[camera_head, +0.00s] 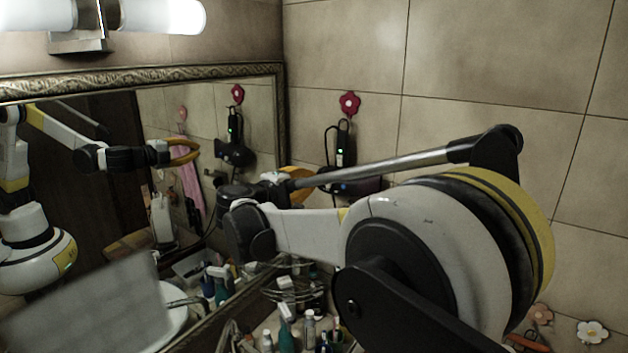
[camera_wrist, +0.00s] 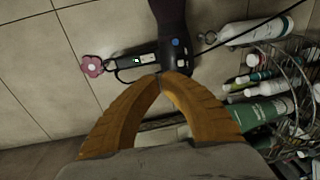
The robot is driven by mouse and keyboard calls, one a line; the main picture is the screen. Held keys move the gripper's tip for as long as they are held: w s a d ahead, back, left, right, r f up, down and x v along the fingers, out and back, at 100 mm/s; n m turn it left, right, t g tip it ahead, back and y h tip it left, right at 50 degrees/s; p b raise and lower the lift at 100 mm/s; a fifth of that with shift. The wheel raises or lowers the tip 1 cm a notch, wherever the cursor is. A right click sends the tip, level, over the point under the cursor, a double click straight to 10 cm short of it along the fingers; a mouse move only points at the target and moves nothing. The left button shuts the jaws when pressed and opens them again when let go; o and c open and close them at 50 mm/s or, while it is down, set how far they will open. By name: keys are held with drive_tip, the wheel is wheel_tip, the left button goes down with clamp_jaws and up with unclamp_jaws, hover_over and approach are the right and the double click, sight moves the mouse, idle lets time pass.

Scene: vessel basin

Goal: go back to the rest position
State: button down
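My gripper (camera_wrist: 160,77) has two curved orange fingers. In the wrist view their tips meet, with nothing seen between them. In the head view my arm stretches across the middle towards the mirror and wall, and only a bit of orange finger (camera_head: 297,171) shows behind it. My arm and the gripper's orange loop are also reflected in the mirror (camera_head: 110,130). A dark hair dryer (camera_wrist: 172,30) hangs on the wall beyond the fingertips. I cannot tell how far apart they are.
A wire rack (camera_wrist: 285,75) with several bottles stands to the right in the wrist view. Bottles (camera_head: 309,328) crowd the basin area below my arm. A red flower hook (camera_head: 350,104) is on the tiled wall. The wall (camera_head: 490,60) at upper right is bare.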

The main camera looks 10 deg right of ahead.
drive_tip(key=shift+w+d, duration=0.1)
drive_tip(key=shift+d, duration=0.05)
